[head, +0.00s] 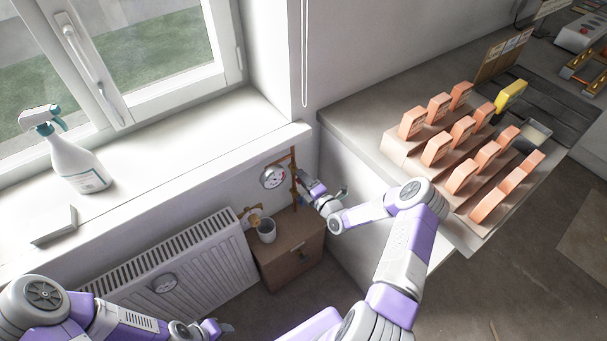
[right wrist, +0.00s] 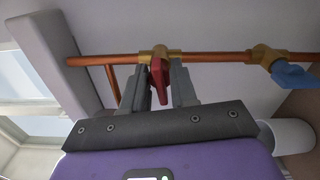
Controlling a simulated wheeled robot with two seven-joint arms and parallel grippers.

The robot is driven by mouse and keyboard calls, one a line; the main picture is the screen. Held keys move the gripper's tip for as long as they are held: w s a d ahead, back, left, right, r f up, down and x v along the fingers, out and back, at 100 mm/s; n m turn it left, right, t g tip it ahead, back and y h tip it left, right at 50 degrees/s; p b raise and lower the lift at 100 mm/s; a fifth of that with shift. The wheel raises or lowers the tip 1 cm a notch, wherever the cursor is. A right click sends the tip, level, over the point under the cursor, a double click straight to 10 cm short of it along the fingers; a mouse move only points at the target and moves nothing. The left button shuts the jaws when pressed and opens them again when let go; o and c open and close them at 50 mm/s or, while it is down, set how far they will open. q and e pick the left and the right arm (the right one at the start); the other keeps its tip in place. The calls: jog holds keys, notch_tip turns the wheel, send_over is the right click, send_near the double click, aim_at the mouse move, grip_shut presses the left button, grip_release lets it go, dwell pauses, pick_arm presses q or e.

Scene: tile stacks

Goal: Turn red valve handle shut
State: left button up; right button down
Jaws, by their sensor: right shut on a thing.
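The red valve handle (right wrist: 160,71) sits on a brass valve body on a copper pipe (right wrist: 215,57), which runs across the right wrist view. The handle juts from the valve toward my right gripper (right wrist: 163,88). The gripper's two fingers stand on either side of the handle, shut on it. In the head view my right gripper (head: 309,187) is at the upright pipe in the corner, and the handle is hidden there. My left gripper (head: 217,328) is low at the bottom edge, away from the pipe; its jaw state is unclear.
A blue handle (right wrist: 293,75) is on the same pipe. A gauge (head: 273,176) is beside the pipe. A white cup (head: 266,231) stands on a brown cabinet (head: 290,262), near a radiator (head: 210,262). The counter with tile stacks (head: 462,177) is at right; a spray bottle (head: 75,165) is on the sill.

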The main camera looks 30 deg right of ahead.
pick_arm(q)
jog(key=shift+r+p, duration=0.35)
jog(key=shift+r, duration=0.4)
pick_arm(e)
jog(key=shift+a+m, duration=0.1)
jog(key=shift+m, duration=0.9)
jog(key=c, duration=1.2)
grip_release()
jog(key=shift+s, duration=0.1)
pick_arm(q)
notch_tip(320, 180, up, 4)
jog(key=p, duration=0.3)
jog(key=shift+f+p, duration=0.2)
jog(key=shift+p, duration=0.1)
pick_arm(e)
jog(key=s, duration=0.7)
jog(key=shift+s+d, duration=0.2)
jog(key=shift+d, duration=0.1)
